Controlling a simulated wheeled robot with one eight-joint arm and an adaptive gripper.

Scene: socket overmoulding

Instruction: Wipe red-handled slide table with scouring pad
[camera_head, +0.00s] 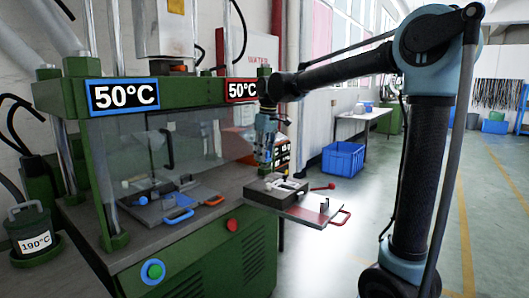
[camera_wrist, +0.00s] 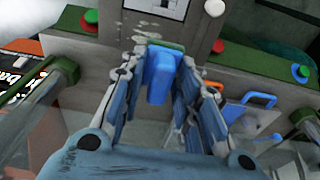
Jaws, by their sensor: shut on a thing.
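The red-handled slide table (camera_head: 310,208) is drawn out at the machine's right front. My gripper (camera_head: 264,160) hangs above that inner part, pointing down. In the wrist view its fingers (camera_wrist: 158,75) are shut on the scouring pad (camera_wrist: 158,72), a blue block with a green part showing at its far end. The pad is too small to make out in the head view. I cannot tell whether it touches anything below.
A second slide table with blue and orange handles (camera_head: 178,215) sits at the left station. A clear guard (camera_head: 190,140) and the green machine frame (camera_head: 190,95) stand close behind my gripper. The floor at the right is open.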

